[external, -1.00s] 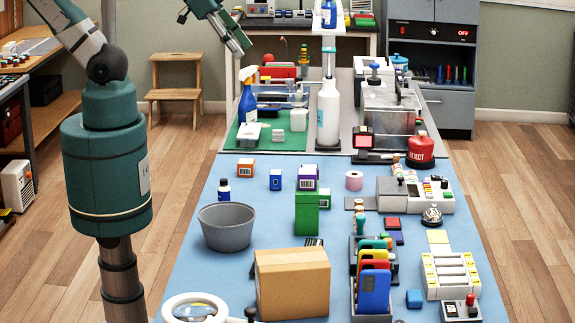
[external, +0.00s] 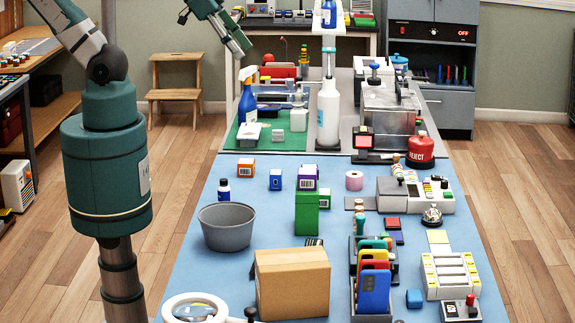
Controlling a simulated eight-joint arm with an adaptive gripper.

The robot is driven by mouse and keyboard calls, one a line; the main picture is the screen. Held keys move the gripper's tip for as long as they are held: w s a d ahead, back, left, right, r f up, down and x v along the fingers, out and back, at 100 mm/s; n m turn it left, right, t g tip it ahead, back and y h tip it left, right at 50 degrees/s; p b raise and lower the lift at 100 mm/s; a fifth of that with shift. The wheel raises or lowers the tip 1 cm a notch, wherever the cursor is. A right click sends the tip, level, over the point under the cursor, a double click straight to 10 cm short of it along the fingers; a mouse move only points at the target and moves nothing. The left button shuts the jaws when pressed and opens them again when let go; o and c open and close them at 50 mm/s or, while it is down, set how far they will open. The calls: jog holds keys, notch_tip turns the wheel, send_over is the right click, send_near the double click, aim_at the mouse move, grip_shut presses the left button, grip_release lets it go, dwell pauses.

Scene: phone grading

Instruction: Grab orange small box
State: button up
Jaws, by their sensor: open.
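The small orange box (external: 245,168) stands on the blue mat at the left, with a white label on its front. A small blue box (external: 275,179) stands to its right, apart from it. My gripper (external: 240,48) is at the top of the external view, at the lower end of my green arm, raised well above and behind the orange box. It is open and touches nothing. Its fingers are small here, and fine detail is hard to make out.
A purple box (external: 307,177) sits on a green box (external: 307,213). A green mat (external: 232,140) with a blue spray bottle (external: 248,98) lies behind. A cardboard box (external: 292,285) is nearer.

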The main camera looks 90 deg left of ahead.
jog(key=w+a+f+n+g+b, duration=0.1)
jog(key=a+f+n+g+b, duration=0.2)
jog(key=f, duration=0.5)
jog(key=w+a+f+n+b, duration=0.1)
jog(key=f+n+b, duration=0.2)
jog(key=f+n, duration=0.4)
jog(key=n+g+b, duration=0.4)
jog(key=n+b, duration=0.2)
jog(key=n, duration=0.1)
send_over(246, 162)
notch_tip(246, 162, down, 16)
jog(key=shift+s+a+f, duration=0.1)
jog(key=shift+f, duration=0.3)
jog(key=shift+f, duration=1.3)
jog(key=shift+f+b, duration=1.15)
jog(key=shift+f, duration=1.45)
